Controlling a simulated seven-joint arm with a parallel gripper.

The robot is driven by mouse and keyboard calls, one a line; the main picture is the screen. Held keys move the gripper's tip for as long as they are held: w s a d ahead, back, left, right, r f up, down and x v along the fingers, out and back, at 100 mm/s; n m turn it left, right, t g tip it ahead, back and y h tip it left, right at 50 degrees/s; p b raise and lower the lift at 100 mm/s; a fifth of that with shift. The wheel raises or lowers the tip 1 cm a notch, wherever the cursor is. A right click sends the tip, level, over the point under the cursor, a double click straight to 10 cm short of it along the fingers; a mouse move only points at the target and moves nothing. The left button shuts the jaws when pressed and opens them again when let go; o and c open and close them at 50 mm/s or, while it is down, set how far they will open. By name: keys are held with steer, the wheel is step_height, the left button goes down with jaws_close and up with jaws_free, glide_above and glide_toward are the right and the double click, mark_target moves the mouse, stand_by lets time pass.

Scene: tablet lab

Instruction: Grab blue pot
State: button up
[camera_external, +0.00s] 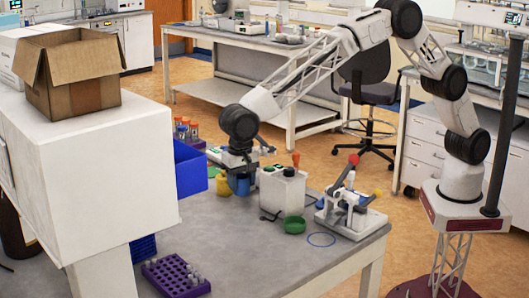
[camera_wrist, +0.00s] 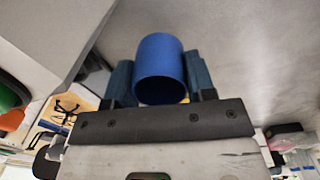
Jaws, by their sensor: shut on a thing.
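The blue pot (camera_external: 238,185) is a small round cup beneath my gripper (camera_external: 238,172) in the external view, just right of a yellow pot (camera_external: 222,185). In the wrist view the blue pot (camera_wrist: 160,66) sits between the two dark blue fingers of my gripper (camera_wrist: 160,78), which are shut on its sides. I cannot tell whether the pot's base touches the table. A small bit of yellow shows below the pot in the wrist view.
A white box-shaped device (camera_external: 283,190) stands close to the right, with a green dish (camera_external: 294,225) before it. A blue bin (camera_external: 190,170) stands to the left. A white lever device (camera_external: 350,212) is farther right.

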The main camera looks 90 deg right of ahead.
step_height(320, 180, up, 7)
steer(key=shift+f, duration=0.2)
stand_by(0.3)
stand_by(0.4)
